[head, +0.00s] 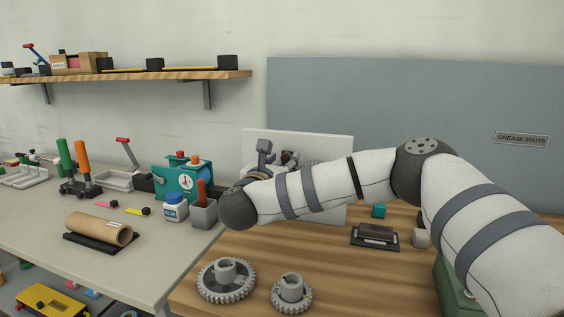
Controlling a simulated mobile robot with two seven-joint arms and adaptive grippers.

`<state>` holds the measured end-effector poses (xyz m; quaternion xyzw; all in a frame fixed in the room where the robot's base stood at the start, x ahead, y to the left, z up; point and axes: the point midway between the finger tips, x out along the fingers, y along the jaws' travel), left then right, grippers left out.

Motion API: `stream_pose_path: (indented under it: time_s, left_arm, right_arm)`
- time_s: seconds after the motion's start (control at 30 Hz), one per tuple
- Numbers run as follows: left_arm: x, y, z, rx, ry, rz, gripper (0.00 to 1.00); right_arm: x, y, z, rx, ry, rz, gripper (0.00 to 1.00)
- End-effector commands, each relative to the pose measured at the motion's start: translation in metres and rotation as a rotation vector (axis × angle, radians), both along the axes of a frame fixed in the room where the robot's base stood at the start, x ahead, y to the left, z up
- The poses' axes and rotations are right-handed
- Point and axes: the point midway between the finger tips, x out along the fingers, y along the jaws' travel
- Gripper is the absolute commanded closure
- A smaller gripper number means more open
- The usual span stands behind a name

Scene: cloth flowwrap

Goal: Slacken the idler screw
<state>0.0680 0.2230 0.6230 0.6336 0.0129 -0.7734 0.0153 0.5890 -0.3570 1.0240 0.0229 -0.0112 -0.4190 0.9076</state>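A white upright panel (315,145) stands at the back of the wooden bench, with small dark and grey parts in front of it. My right arm comes in from the right and crosses in front of the panel's lower part. My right gripper (288,158) seems to be among those grey parts, beyond the dark wrist joint. It is small and partly hidden, so I cannot tell whether it is open or shut, or touching anything. I cannot make out the idler screw. Two grey gears, a larger one (226,284) and a smaller one (291,296), lie at the bench's front left. My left gripper is out of view.
A dark tray with a block (375,237), a teal cube (379,211) and a light grey block (420,239) sit under my arm. On the grey table at left are a teal device (183,182), a blue-labelled jar (174,208), a grey cup (203,214) and a brown roll (98,229).

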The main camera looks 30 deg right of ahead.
Motion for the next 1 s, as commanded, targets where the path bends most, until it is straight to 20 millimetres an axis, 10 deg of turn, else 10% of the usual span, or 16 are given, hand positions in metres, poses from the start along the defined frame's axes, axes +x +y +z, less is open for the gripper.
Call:
stream_pose_path:
  time_s: [0.37, 0.53, 1.0]
  left_arm:
    - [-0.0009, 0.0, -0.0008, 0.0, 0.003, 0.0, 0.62]
    - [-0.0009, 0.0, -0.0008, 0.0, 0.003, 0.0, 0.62]
    - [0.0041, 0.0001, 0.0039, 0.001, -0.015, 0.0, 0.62]
  right_arm:
    - [0.0073, -0.0087, 0.0, 0.0, 0.0, 0.001, 0.62]
    - [0.0072, -0.0084, -0.0001, 0.0, 0.0, 0.001, 1.0]
    - [0.0068, -0.0077, 0.0017, -0.052, 0.059, 0.002, 1.0]
